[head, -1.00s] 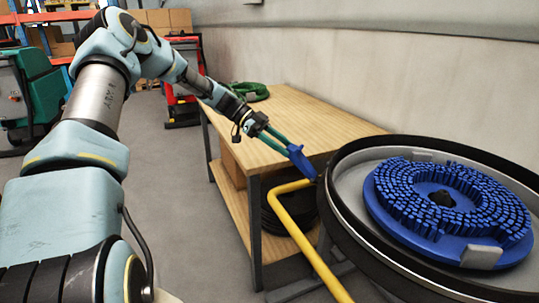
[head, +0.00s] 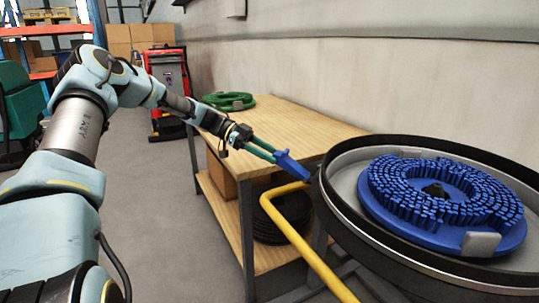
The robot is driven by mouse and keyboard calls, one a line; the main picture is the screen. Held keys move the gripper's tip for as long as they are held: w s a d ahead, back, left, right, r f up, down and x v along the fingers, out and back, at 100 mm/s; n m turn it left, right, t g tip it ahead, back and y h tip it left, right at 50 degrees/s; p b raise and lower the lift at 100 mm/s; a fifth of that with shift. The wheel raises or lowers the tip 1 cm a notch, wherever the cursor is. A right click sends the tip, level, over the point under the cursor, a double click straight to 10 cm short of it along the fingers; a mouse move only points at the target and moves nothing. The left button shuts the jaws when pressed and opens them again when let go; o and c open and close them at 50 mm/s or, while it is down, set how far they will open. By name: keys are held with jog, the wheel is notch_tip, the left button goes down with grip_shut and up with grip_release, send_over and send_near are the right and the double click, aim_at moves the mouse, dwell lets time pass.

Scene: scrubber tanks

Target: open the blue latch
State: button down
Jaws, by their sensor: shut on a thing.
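The blue latch (head: 293,167) is a small lever at the left edge of the round tank with the black rim (head: 345,212). It slants down to the right, and its lower end is close to the rim. My gripper (head: 273,154) has green fingers and reaches from the upper left, over the table's front corner. It is shut on the upper left end of the latch. The fingertips partly cover that end, and the latch's pivot is too small to make out.
A blue round brush (head: 440,240) lies in the tank. A yellow bent pipe (head: 310,255) runs just below the latch. A wooden table (head: 295,118) with a green ring (head: 230,101) stands behind. A red machine (head: 168,85) is farther back; grey floor is clear at left.

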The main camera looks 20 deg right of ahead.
jog(key=c, duration=0.7)
grip_release()
jog(key=shift+w+a+f, duration=0.1)
jog(key=shift+f, duration=0.25)
jog(key=o, duration=0.3)
jog(key=shift+r, duration=0.15)
jog(key=shift+o, duration=0.2)
jog(key=b+v, duration=0.1)
jog(key=v, duration=0.9)
jog(key=shift+w+a, duration=0.2)
jog(key=shift+r, duration=0.15)
